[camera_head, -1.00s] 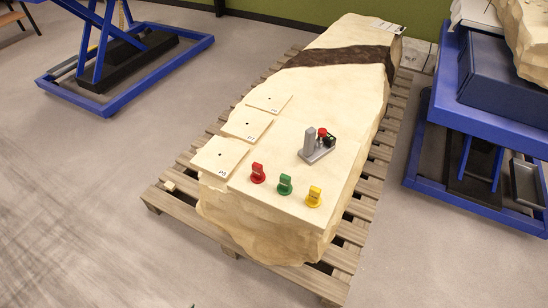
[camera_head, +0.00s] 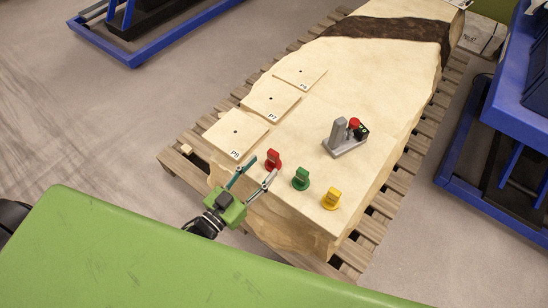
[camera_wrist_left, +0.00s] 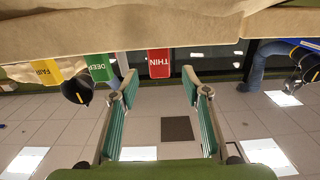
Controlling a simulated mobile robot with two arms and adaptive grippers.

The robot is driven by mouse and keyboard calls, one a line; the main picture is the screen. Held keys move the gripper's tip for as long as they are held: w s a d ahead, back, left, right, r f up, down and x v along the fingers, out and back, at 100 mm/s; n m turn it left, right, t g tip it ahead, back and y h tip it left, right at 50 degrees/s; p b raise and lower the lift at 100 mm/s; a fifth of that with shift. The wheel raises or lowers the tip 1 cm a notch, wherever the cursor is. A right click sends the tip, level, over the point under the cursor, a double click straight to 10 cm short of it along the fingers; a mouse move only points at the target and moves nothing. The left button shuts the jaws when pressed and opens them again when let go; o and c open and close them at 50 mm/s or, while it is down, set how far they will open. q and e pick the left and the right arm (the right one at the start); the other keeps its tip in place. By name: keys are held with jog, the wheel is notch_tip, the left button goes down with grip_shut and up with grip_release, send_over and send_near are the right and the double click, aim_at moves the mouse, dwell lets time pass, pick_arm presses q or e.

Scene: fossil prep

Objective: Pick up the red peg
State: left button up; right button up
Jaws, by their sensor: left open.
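The red peg (camera_head: 273,159) stands upright near the front edge of the pale stone block (camera_head: 363,77), left of the green peg (camera_head: 301,179) and the yellow peg (camera_head: 331,199). My left gripper (camera_head: 264,166) is open and empty, pointing at the red peg from the block's near side. Its fingertips are close to the peg; contact cannot be told in the head view. In the left wrist view, which looks upside down, the red peg (camera_wrist_left: 159,62) carries the label THIN and lies just beyond and between the open fingers (camera_wrist_left: 160,85). My right gripper is not in view.
Three thin boards with small holes (camera_head: 235,134) lie along the block's left side. A small grey device with a red knob (camera_head: 344,140) stands behind the pegs. The block rests on a wooden pallet (camera_head: 181,170). Blue lift frames (camera_head: 150,42) stand at both sides.

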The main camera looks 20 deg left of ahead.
aim_at(271, 160)
pick_arm(q)
jog(key=shift+w+d, duration=0.2)
jog(key=shift+w, duration=0.35)
jog(key=x, duration=0.5)
jog(key=shift+f, duration=0.35)
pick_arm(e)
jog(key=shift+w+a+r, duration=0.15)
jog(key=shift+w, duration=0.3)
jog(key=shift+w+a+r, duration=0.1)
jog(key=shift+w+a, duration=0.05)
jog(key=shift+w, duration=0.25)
pick_arm(q)
jog(key=shift+c, duration=0.4)
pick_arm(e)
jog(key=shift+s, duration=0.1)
pick_arm(q)
jog(key=c, duration=1.1)
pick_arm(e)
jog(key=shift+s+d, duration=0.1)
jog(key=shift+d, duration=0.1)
